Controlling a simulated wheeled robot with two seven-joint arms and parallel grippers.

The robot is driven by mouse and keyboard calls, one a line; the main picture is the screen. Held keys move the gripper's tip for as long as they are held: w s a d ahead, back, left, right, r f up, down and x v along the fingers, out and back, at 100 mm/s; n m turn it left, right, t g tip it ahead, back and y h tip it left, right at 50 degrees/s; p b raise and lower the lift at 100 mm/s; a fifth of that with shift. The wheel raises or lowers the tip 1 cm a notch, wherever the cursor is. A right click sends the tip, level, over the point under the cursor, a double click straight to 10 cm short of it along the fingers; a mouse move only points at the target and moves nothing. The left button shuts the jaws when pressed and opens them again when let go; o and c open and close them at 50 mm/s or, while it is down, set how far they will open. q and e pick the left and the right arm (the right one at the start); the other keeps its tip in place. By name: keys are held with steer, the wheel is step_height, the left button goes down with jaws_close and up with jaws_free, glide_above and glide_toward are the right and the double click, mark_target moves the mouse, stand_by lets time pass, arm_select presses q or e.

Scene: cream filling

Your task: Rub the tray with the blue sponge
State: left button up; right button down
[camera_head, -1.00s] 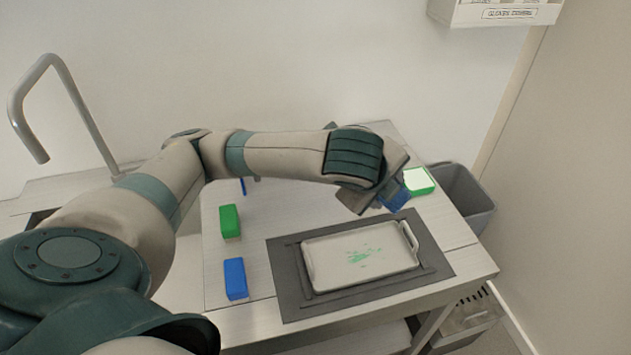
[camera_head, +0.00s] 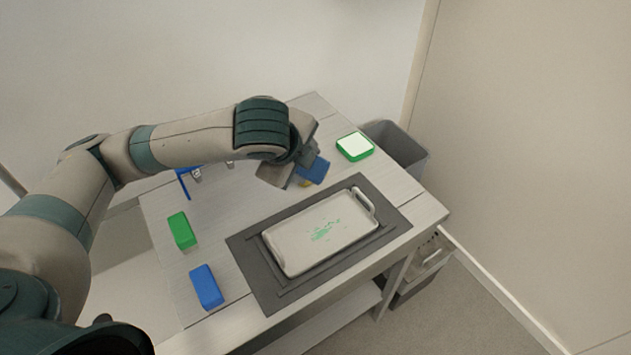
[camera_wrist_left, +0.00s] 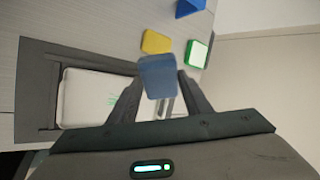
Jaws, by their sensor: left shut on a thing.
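A white tray (camera_head: 285,262) with a raised handle lies on a dark grey mat (camera_head: 262,283); green marks show on its middle. My left gripper (camera_head: 290,172) is above the table behind the tray, shut on a blue sponge (camera_head: 314,170). In the left wrist view the blue sponge (camera_wrist_left: 157,76) sits between the fingers of my left gripper (camera_wrist_left: 160,92), apart from the tray (camera_wrist_left: 82,98). The fingers and wrist hide part of the tray there. My right gripper is not in view.
A green block (camera_head: 181,230) and a blue block (camera_head: 206,287) stand left of the mat. A green container with a white top (camera_head: 355,147) is at the back right. A yellow block (camera_wrist_left: 156,41) lies nearby in the left wrist view. A grey bin (camera_head: 398,145) stands beyond the table.

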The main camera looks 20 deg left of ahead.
arm_select(q)
steer(key=s+d+n+g+h+p, duration=0.4)
steer(key=s+n+g+p, duration=0.1)
steer(key=p, duration=0.3)
steer(key=shift+d+f+n, duration=0.15)
steer(key=shift+n, duration=0.65)
step_height(320, 180, down, 5)
steer(key=b, duration=0.6)
